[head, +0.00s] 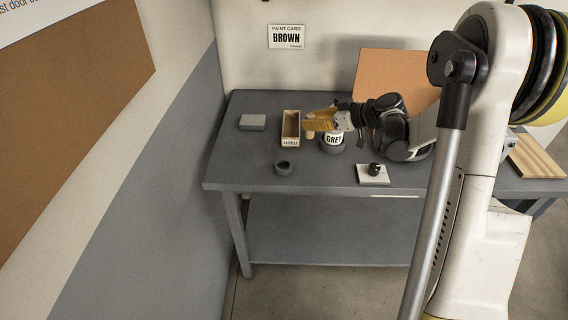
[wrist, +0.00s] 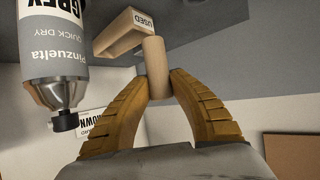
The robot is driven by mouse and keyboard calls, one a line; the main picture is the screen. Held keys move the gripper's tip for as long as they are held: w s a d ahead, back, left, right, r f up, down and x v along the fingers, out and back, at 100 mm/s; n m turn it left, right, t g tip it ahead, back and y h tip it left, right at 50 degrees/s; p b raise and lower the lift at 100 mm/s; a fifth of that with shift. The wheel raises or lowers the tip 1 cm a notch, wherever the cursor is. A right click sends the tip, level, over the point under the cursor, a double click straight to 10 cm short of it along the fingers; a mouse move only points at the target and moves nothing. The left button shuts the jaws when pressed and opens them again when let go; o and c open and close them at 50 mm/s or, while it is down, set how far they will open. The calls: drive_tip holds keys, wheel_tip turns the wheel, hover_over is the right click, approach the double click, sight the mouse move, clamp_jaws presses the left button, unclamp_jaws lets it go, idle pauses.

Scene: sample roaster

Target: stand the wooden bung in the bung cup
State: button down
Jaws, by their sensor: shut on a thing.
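My gripper (head: 308,122) has its yellow fingers above the table, beside the USED box. In the wrist view my gripper (wrist: 159,86) is shut on the wooden bung (wrist: 155,58), a plain pale cylinder held between the fingertips. The bung (head: 310,133) also shows in the head view, just under the fingertips and left of the grey can. A small dark round cup (head: 284,172), which looks like the bung cup, stands nearer the table's front edge. It appears empty and is apart from the bung.
A grey block (head: 252,122) lies farther left. A white plate with a black knob (head: 375,169) is at right. The front left tabletop is clear.

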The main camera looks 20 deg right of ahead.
drive_tip(key=a+f+b, duration=0.2)
drive_tip(key=a+f, duration=0.1)
drive_tip(key=s+a+f+b, duration=0.1)
drive_tip(key=a+f, duration=0.2)
drive_tip(key=s+a+f+b, duration=0.1)
drive_tip(key=a+f+b, duration=0.1)
drive_tip(key=a+f, duration=0.1)
drive_tip(key=shift+s+a+f+b, duration=0.1)
drive_tip(key=shift+s+f+b, duration=0.05)
drive_tip(key=shift+f+b, duration=0.25)
drive_tip(key=shift+r, duration=0.1)
drive_tip(key=c, duration=1.3)
unclamp_jaws()
drive_tip(key=shift+o, duration=0.2)
